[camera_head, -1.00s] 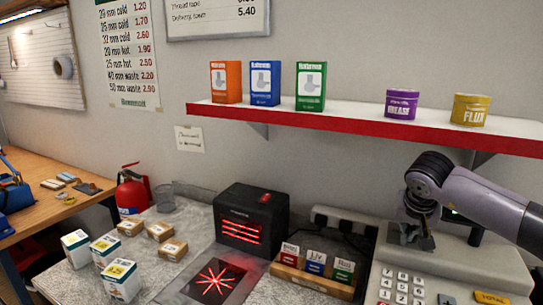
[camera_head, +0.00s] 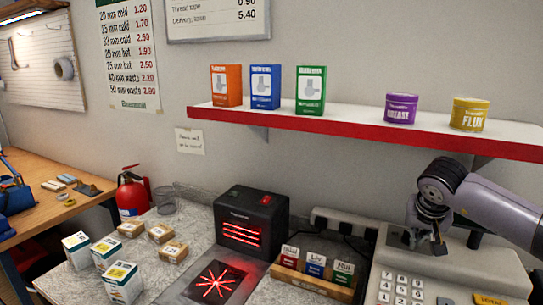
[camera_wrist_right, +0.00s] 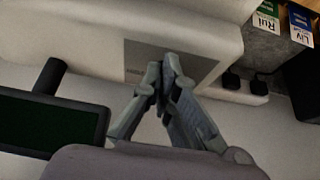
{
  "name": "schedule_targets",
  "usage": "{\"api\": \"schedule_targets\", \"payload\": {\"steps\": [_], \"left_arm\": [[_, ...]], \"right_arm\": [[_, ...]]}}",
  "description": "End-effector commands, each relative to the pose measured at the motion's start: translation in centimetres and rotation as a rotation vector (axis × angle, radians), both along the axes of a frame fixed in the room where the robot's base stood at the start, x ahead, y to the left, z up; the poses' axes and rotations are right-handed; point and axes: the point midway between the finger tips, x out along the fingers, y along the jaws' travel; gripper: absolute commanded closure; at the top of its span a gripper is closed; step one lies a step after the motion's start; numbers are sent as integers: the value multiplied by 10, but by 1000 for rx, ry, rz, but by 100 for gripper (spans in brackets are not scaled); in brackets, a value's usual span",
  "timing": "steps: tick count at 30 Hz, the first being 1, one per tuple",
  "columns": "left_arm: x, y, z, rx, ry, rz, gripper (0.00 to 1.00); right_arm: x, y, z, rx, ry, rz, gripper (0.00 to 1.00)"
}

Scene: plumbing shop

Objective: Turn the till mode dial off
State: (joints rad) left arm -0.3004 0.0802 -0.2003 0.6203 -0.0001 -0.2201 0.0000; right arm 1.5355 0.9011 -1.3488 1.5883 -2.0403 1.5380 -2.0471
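The till (camera_head: 455,268) stands at the right of the counter in the head view. A grey plate (camera_head: 398,238) is set in the top left of its raised back part. The plate also shows in the wrist view (camera_wrist_right: 200,66), partly behind my fingers. I cannot make out the dial itself; the fingers may hide it. My right gripper (camera_head: 438,250) is over the till's upper part, to the right of most of the plate. In the wrist view its fingertips (camera_wrist_right: 165,80) are together, with nothing visible between them. My left gripper is not in view.
A dark screen (camera_wrist_right: 50,128) on a post is close to the right gripper. Left of the till are a wooden card holder (camera_head: 312,283) and a black scanner box (camera_head: 252,220). A red-edged shelf (camera_head: 350,133) runs above. Several small boxes stand on the counter's left.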

Motion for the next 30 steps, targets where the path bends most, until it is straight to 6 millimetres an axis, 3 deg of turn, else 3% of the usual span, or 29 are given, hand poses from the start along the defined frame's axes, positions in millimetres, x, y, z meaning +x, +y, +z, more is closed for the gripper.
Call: {"api": "schedule_targets", "payload": {"steps": [17,30], "left_arm": [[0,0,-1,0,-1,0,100],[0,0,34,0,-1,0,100]], "right_arm": [[-9,0,-3,-2,9,-4,100],[-8,1,45,0,3,-2,100]]}}
